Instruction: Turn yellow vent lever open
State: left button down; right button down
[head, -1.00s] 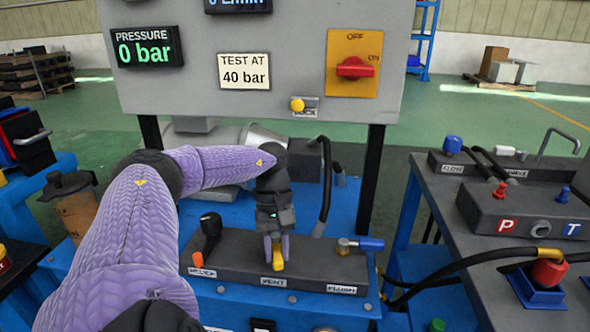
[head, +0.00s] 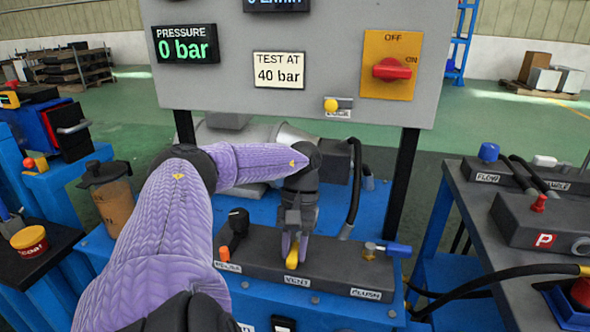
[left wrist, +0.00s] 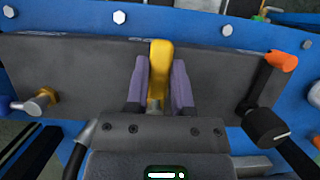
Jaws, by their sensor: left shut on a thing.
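The yellow vent lever (head: 292,259) stands on the grey valve block (head: 330,268), above the "VENT" label. It also shows in the left wrist view (left wrist: 159,62), its yellow end pointing toward the top of that picture. My left gripper (head: 291,248) reaches down from above and is shut on the yellow lever. In the left wrist view its two purple-grey fingers (left wrist: 159,92) lie on either side of the lever. The lever's base is partly hidden by the fingers. My right gripper does not show.
On the same block, a black lever with an orange tip (head: 238,225) is to the left and a blue-handled flush lever (head: 397,249) to the right. The grey panel (head: 215,95) reads 0 bar and stands behind. A bench with hoses (head: 480,215) is at the right.

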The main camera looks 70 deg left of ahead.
aim_at(295, 251)
pick_arm(q)
jog(key=shift+c, duration=2.4)
grip_release()
jog(key=v, duration=0.5)
jog(key=shift+r, duration=0.1)
jog(key=p+v, duration=0.2)
jog(key=p, duration=0.1)
jog(key=shift+s+r, duration=0.1)
jog(key=shift+r, duration=0.05)
jog(key=shift+a+p, duration=0.15)
jog(key=shift+p, duration=0.25)
